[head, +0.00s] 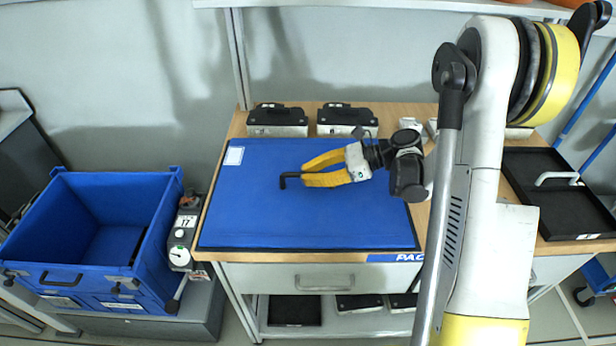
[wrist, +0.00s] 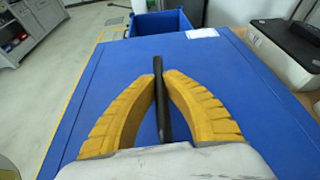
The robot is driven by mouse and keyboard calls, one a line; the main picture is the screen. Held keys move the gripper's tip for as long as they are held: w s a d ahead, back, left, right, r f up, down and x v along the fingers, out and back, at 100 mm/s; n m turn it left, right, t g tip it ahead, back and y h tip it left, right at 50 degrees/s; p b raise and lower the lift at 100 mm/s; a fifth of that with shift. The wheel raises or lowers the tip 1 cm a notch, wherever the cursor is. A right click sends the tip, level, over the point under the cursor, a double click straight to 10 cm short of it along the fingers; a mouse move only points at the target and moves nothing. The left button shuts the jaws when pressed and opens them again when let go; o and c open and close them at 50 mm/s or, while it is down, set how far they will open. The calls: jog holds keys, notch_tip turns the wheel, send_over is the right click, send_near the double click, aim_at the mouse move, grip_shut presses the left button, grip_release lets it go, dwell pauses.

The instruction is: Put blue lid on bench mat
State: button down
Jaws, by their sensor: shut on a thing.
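A flat blue panel, which looks like the blue lid (head: 255,215), covers the left part of the bench top, with a white label at its far left corner. It also fills much of the wrist view (wrist: 110,75). My gripper (head: 300,180) is over its middle, shut on a black bar-shaped handle (head: 284,182). The bar runs between the yellow fingers in the wrist view (wrist: 158,72). A thin dark edge shows along the panel's front; I cannot tell whether this is the bench mat or the panel's rim. I cannot tell whether the panel touches what is below.
An open blue crate (head: 62,220) stands left of the bench, beside a grey control box (head: 181,240). Black-topped boxes (head: 277,120) line the bench's back. A black tray (head: 560,205) lies at the right. My arm comes in from the right.

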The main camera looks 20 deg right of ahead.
jog(key=c, duration=1.6)
grip_release()
jog(key=shift+r, duration=0.1)
